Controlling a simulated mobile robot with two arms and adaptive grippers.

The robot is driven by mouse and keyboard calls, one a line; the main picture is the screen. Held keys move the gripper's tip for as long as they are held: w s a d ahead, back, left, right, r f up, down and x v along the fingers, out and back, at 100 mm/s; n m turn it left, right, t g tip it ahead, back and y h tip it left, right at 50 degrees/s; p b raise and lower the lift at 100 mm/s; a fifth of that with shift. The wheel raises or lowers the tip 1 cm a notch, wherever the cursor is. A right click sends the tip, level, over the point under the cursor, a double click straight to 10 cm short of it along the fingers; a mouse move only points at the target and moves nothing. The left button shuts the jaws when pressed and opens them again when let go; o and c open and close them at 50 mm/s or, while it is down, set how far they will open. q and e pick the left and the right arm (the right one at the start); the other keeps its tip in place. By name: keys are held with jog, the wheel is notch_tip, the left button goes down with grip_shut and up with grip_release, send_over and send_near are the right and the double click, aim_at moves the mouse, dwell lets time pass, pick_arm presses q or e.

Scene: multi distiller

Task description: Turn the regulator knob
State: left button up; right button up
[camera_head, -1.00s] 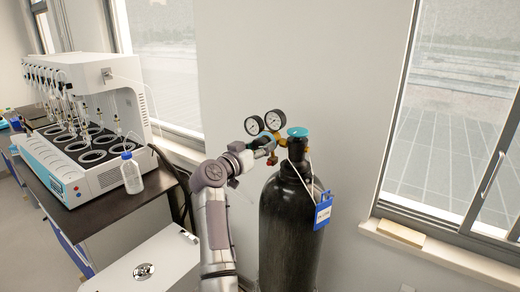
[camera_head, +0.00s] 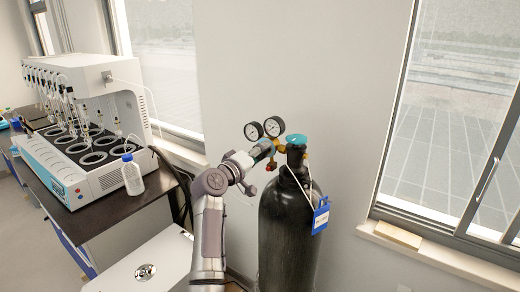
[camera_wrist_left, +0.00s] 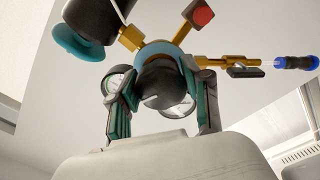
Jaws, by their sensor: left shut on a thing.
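The regulator (camera_head: 283,145) with two round gauges sits at the top of a black gas cylinder (camera_head: 288,230) with a teal cap. My left gripper (camera_head: 262,153) reaches it from the left, just below the gauges. In the left wrist view, the dark round regulator knob (camera_wrist_left: 165,88) lies between the two green-lined fingers of my left gripper (camera_wrist_left: 157,78), which is shut on it. In the head view the knob is hidden by the gripper. Brass fittings and a red part (camera_wrist_left: 203,15) show beyond the knob. My right gripper is in no view.
A blue tag (camera_head: 321,217) hangs on the cylinder's right side. A multi-position distiller (camera_head: 85,130) and a capped bottle (camera_head: 132,174) stand on a dark bench at left. Wall lies behind the cylinder, with a window (camera_head: 450,120) at right.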

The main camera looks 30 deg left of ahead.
pick_arm(q)
jog(key=shift+n+p, duration=0.55)
jog(key=shift+n, duration=0.65)
jog(key=o, duration=1.2)
jog(key=shift+c, duration=0.2)
